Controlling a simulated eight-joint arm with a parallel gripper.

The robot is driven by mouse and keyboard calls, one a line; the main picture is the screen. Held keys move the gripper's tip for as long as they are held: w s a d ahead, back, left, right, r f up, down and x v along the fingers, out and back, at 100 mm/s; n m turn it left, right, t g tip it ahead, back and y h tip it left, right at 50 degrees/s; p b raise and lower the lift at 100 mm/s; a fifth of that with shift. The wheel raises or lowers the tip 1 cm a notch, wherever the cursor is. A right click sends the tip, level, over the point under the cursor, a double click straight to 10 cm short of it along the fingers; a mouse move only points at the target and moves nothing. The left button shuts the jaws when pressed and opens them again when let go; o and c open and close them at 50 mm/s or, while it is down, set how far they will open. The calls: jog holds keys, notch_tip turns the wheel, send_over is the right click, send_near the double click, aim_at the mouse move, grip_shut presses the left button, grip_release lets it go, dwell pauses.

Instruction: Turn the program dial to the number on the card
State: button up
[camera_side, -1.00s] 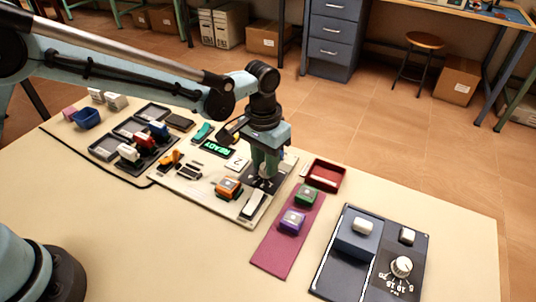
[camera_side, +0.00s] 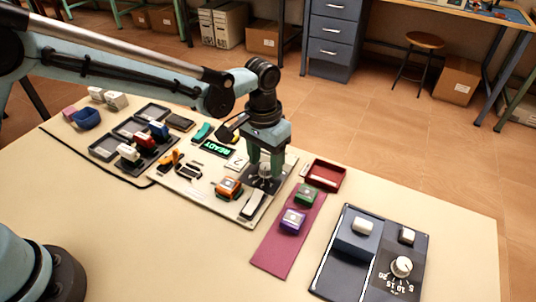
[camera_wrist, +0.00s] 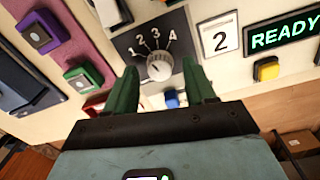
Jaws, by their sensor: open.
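The program dial is a round white knob (camera_wrist: 159,68) on a dark plate (camera_wrist: 128,42) with the numbers 1 to 4 in an arc. A small dark mark shows on the knob, but I cannot tell for sure which number it points to. The white card (camera_wrist: 221,38) beside it reads 2; it also shows in the side view (camera_side: 236,162). My gripper (camera_wrist: 162,88) is open, with its green fingers on either side of the knob in the picture. In the side view my gripper (camera_side: 265,172) is over the dial plate; whether the fingers touch the knob is unclear.
A lit READY display (camera_wrist: 284,35), a yellow button (camera_wrist: 266,69) and a blue button (camera_wrist: 172,99) are close by. A orange-topped block (camera_side: 229,187) and a white rocker (camera_side: 253,205) share the panel. A purple mat (camera_side: 275,252), red tray (camera_side: 326,174) and another dial (camera_side: 401,266) stand to the right.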

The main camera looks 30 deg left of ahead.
aim_at(264, 164)
notch_tip(264, 164, up, 12)
jog(key=shift+a+f, duration=0.2)
dwell(0.4)
jog(key=s+a+r+n+t, duration=0.1)
jog(key=s+a+r+t, duration=0.3)
jog(key=a, duration=0.7)
jog(key=s+a+f+n+t, duration=0.1)
jog(key=s+a+f+t, duration=0.2)
jog(key=s+a, duration=0.6)
jog(key=shift+s+f, duration=0.55)
